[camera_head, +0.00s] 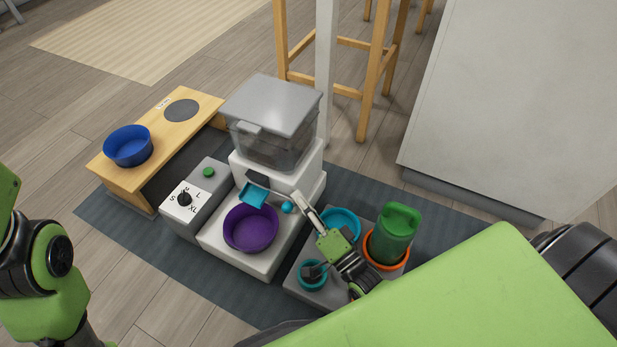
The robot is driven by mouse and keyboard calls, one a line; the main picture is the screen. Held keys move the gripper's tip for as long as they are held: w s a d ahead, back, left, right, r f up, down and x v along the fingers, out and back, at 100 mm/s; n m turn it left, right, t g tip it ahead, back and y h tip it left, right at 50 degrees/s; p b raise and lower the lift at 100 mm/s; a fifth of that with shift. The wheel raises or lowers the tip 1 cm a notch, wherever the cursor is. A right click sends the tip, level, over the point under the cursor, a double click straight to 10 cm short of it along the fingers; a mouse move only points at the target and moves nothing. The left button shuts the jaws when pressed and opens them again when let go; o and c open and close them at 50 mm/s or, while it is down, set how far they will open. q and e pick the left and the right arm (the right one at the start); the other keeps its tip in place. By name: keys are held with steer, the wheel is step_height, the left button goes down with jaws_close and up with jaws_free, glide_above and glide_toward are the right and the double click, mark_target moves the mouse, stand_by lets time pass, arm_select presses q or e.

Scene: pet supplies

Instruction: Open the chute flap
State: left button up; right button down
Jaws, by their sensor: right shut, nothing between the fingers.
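The feeder is a white body with a grey lidded clear bin (270,125) on top. Its light blue chute flap (253,195) is on the front, tilted outward below a dark opening (258,179). A small teal ball-shaped knob (287,207) is just right of the flap. A purple bowl (251,228) sits on the white base under the flap. My right gripper (299,199) is shut and empty, with its fingertips close to the knob; I cannot tell whether they touch it. My left arm shows at the left edge, but its gripper is out of view.
A grey box with a size dial (184,198) and green button stands left of the feeder. A wooden stand (100,168) holds a blue bowl (128,147).

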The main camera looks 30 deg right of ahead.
step_height(320, 180, up, 9)
stand_by(0.4)
steer(key=shift+r, duration=0.15)
